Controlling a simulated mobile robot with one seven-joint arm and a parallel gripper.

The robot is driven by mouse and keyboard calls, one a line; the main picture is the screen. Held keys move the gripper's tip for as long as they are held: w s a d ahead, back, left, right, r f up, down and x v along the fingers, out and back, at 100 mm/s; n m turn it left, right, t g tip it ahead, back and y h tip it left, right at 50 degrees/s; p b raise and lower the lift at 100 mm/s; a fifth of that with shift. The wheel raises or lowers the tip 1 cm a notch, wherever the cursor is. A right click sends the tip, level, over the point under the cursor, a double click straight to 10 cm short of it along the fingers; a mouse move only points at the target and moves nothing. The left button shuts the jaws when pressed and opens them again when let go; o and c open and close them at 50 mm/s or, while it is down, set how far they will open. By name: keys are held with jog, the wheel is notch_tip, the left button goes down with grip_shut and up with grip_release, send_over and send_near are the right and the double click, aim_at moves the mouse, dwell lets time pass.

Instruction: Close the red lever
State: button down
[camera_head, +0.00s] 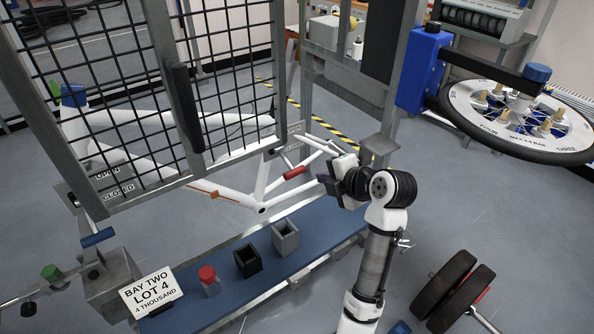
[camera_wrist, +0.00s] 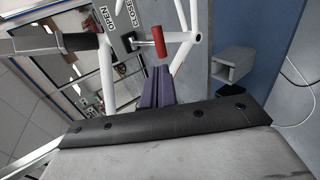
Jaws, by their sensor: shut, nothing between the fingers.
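The red lever (camera_head: 294,172) has a red grip on a thin metal rod, beside the white bike frame (camera_head: 262,195). In the wrist view the red grip (camera_wrist: 159,44) stands just beyond my fingertips, with its rod running left toward a bracket. OPEN (camera_wrist: 122,13) and CLOSED (camera_wrist: 146,14) labels lie above it there. My gripper (camera_head: 325,182) is just right of the grip in the head view. Its purple fingers (camera_wrist: 158,88) are together and empty in the wrist view. They look apart from the grip, but the exact gap cannot be told.
A mesh guard door (camera_head: 150,80) stands at left, with its own OPEN/CLOSED plate (camera_head: 112,180). A wheel (camera_head: 518,115) is mounted at right.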

aim_at(296, 173)
jog(key=p+x, duration=0.2)
jog(key=x, duration=0.9)
jog(key=shift+s+p, duration=0.1)
jog(key=shift+p, duration=0.25)
jog(key=shift+f, duration=0.1)
jog(key=f+t+b, duration=0.1)
jog(key=b, duration=0.4)
jog(key=f+y+b, duration=0.1)
jog(key=b, duration=0.4)
jog(key=shift+w+a+f+t, duration=0.2)
jog(key=shift+f+t, duration=0.1)
jog(key=shift+t, duration=0.1)
jog(key=shift+r, duration=0.2)
jog(key=shift+r, duration=0.75)
